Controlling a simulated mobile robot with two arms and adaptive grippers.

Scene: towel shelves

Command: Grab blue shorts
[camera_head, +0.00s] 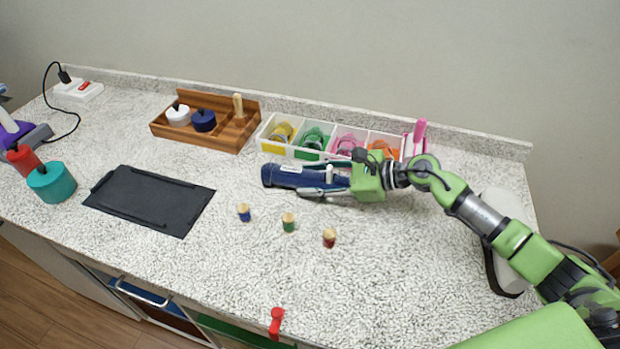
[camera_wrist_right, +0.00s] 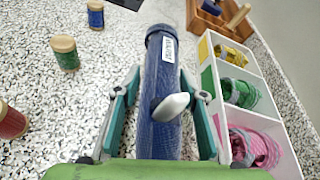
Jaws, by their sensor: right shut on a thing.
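No blue shorts can be made out. My right gripper (camera_head: 318,182) is shut on a dark blue tube-shaped thing (camera_head: 284,176) with a white label, lying lengthwise between the fingers. In the right wrist view the blue tube (camera_wrist_right: 163,75) runs between the two teal fingers of the right gripper (camera_wrist_right: 163,98), with a pale pointed knob on its upper side. It is at or just above the speckled counter; which one I cannot tell. My left gripper is not in view.
A white divided tray (camera_head: 268,146) with coloured rolls lies just behind the gripper. A wooden box (camera_head: 237,131) stands farther left. Three small spools, one the green spool (camera_head: 288,222), stand in front. A black board (camera_head: 148,200) lies left. The front right counter is clear.

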